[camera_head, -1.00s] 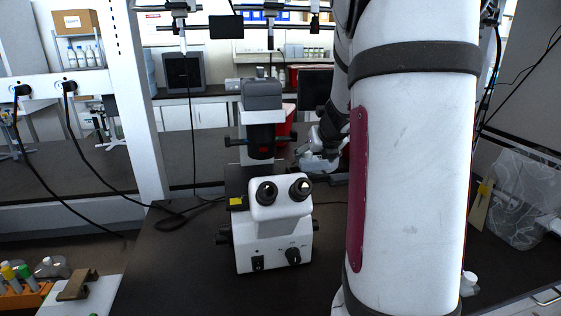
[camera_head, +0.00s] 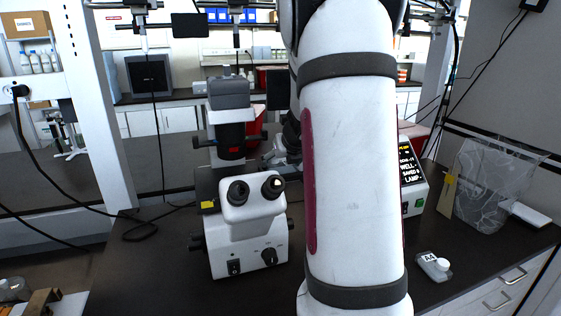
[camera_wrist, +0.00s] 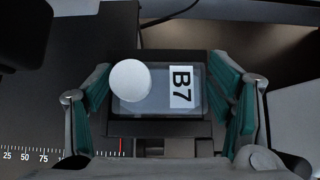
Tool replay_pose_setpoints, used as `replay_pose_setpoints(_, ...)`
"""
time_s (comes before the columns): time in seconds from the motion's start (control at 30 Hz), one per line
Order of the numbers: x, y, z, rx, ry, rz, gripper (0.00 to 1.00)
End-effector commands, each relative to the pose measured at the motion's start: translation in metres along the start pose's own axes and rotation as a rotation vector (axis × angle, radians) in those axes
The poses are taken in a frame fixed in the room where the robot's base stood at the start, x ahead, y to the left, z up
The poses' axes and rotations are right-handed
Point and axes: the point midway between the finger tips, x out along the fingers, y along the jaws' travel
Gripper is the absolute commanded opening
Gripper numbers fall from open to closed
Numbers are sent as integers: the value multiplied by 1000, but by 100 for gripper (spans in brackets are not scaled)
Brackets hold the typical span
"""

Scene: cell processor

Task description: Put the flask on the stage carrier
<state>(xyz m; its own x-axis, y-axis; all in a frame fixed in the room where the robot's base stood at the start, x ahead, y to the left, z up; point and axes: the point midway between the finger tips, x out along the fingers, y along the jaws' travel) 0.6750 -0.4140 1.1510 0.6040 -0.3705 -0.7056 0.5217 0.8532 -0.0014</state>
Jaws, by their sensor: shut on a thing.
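The flask (camera_wrist: 190,112), a clear shallow vessel with a white cap and a "B7" label, lies between the teal finger pads of my gripper (camera_wrist: 162,95) in the wrist view. My gripper is shut on it. A black stage carrier (camera_wrist: 170,129) shows directly under and around the flask; I cannot tell whether the flask rests on it or hangs just above. In the head view my gripper (camera_head: 275,152) is mostly hidden behind the microscope (camera_head: 243,235) and my arm, and the held flask is not visible there.
Another capped flask (camera_head: 428,262) lies on the bench at the right, near a box with a lit display (camera_head: 411,172) and a clear bag (camera_head: 490,185). Cables (camera_head: 150,220) lie left of the microscope. A ruler scale (camera_wrist: 40,155) marks the stage.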

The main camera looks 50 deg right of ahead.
Motion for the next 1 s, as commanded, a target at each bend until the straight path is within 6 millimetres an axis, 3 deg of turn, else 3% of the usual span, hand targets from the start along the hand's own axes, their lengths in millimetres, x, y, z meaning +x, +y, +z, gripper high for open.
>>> replay_pose_setpoints(0.07, 2, 0, -2, 1, 0, 0, 24)
replay_pose_setpoints(0.1, 2, 0, -1, 1, 1, 0, 83)
replay_pose_setpoints(0.17, 1, 0, -1, 1, 1, 0, 94)
replay_pose_setpoints(0.63, -4, 0, 1, -1, -1, 0, 94)
replay_pose_setpoints(1.0, -78, 0, 2, -1, -2, 1, 94)
